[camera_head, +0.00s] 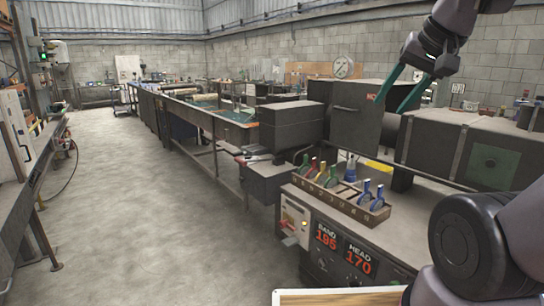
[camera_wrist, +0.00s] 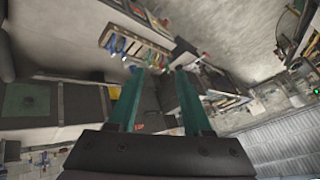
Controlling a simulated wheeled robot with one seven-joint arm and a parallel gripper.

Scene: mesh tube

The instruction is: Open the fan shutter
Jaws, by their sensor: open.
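My gripper (camera_head: 390,105) is open and empty at the upper right of the head view, its two teal fingers pointing down and left. It also shows in the wrist view (camera_wrist: 160,72), with a clear gap between the fingertips. In the head view the fingers overlap a dark metal box (camera_head: 352,112) with red letters on its front. I cannot tell for certain which part is the fan shutter. A square green panel (camera_head: 493,165) sits on the grey housing at the right and shows at the left of the wrist view (camera_wrist: 26,101). No contact with my gripper is visible.
A machine with red "BAND 195" and "HEAD 170" displays (camera_head: 343,247) stands in front. A wooden rack (camera_head: 338,199) on it holds coloured-handled tools. A long workbench (camera_head: 190,108) runs towards the back. The concrete floor (camera_head: 130,200) at left is clear.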

